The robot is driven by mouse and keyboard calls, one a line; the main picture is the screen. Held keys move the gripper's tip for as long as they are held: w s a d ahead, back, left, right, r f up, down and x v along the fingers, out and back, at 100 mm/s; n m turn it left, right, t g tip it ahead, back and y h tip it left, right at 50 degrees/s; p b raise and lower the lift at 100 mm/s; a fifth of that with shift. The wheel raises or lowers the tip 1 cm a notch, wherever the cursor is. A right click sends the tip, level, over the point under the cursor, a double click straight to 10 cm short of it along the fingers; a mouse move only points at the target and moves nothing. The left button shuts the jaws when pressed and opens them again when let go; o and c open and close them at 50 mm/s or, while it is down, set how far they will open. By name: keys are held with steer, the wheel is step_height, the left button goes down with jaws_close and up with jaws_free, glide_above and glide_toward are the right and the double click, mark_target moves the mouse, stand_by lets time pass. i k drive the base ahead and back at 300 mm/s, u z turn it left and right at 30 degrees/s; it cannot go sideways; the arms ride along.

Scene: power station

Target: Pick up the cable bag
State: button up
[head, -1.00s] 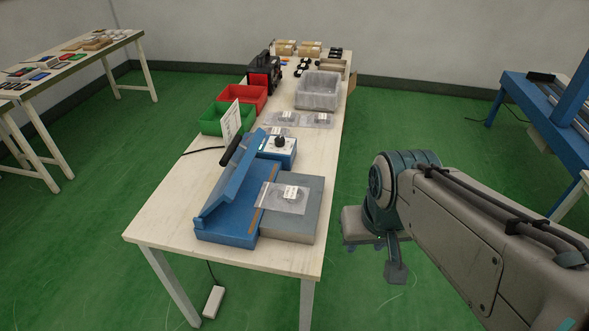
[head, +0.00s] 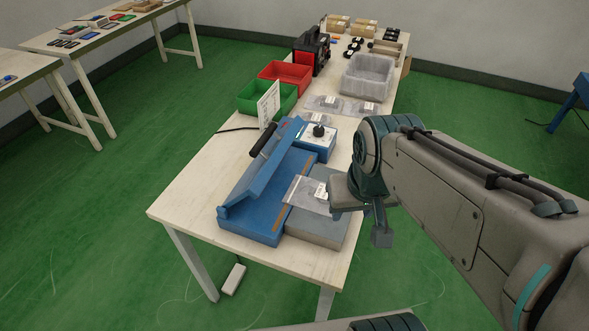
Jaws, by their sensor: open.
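A clear cable bag (head: 306,193) with a white label lies across the blue heat sealer (head: 252,226) and its grey side plate (head: 318,232), near the front of the long table. The sealer's lever arm is raised. My gripper (head: 380,232) hangs open just right of the bag, near the table's right edge, apart from it. One finger shows clearly; the rest is hidden by my wrist, which also covers part of the bag's right end. More clear bags (head: 323,103) lie farther back on the table.
Behind the sealer stand a paper sign (head: 268,104), a green bin (head: 258,99), a red bin (head: 287,75) and a grey crate (head: 368,77). A blue control box (head: 318,140) with a knob is close to the bag.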

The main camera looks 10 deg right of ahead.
mark_target(304, 193)
steer(key=u, duration=0.05)
steer(key=k, duration=0.5)
steer(key=z, duration=2.05)
steer(key=i, duration=1.5)
steer(key=u, duration=3.5)
steer(key=i, duration=0.5)
steer(key=z, duration=0.05)
